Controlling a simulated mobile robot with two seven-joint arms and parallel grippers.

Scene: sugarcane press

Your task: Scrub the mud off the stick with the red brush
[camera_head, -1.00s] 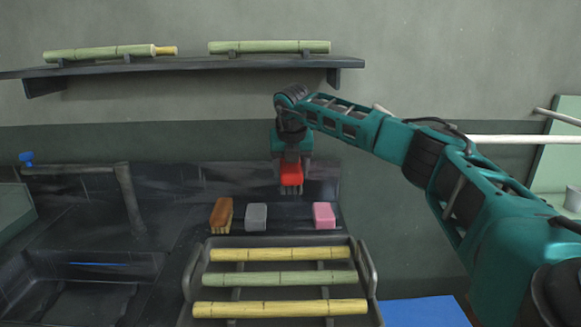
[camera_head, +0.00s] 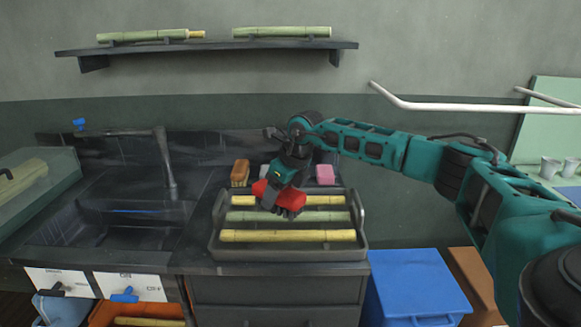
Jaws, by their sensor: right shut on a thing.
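My right gripper (camera_head: 282,190) is shut on the red brush (camera_head: 308,206), which shows tilted, with red on both sides of the jaws. The brush is over the tray (camera_head: 217,238) and partly covers the back yellow stick (camera_head: 333,200) and the green stick (camera_head: 335,216) behind it. A front yellow stick (camera_head: 288,236) lies in full view in the same tray. I cannot tell whether the brush touches a stick. No clear mud shows on the visible parts of the sticks. My left gripper is not in view.
Behind the tray stand a brown brush (camera_head: 240,172) and a pink block (camera_head: 325,174). A sink with a tap (camera_head: 165,155) is on the left. A blue box (camera_head: 415,285) stands at the lower right. More sticks lie on the wall shelf (camera_head: 210,45).

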